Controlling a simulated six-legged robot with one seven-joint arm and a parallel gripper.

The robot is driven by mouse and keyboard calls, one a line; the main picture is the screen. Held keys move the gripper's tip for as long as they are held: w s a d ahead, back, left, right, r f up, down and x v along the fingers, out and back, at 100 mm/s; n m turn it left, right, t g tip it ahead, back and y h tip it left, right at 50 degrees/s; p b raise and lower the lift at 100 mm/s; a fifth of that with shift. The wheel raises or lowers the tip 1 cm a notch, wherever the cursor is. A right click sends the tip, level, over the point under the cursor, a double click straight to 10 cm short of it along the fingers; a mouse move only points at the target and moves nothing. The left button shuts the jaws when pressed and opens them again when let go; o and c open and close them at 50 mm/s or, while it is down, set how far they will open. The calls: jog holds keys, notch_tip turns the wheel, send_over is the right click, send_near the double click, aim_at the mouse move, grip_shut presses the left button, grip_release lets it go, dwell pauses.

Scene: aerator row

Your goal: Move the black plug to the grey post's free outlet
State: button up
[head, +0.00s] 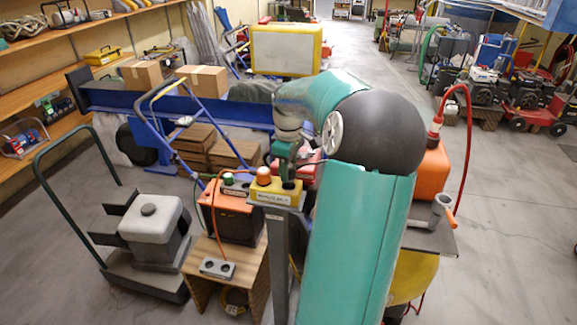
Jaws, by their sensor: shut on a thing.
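The grey post (284,245) stands just right of the wooden stand and carries a yellow outlet box (277,196) with a label on its front. An orange cap or plug (264,175) sits on the left of the box top. My gripper (288,178) points down at the right part of the box top and is shut on what appears to be the black plug. The plug is mostly hidden by the fingers. A thin dark cord loops beside the gripper. I cannot tell whether the plug is inside the outlet or just above it.
An orange unit (232,215) with an orange cord stands on the wooden stand (253,280), beside a small grey socket block (217,267). A grey machine on a cart (152,230) is at left. Open floor lies further right.

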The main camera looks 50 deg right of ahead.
jog(key=shift+f, duration=1.5)
jog(key=o, duration=1.1)
notch_tip(320, 180, up, 14)
jog(key=shift+f, duration=0.1)
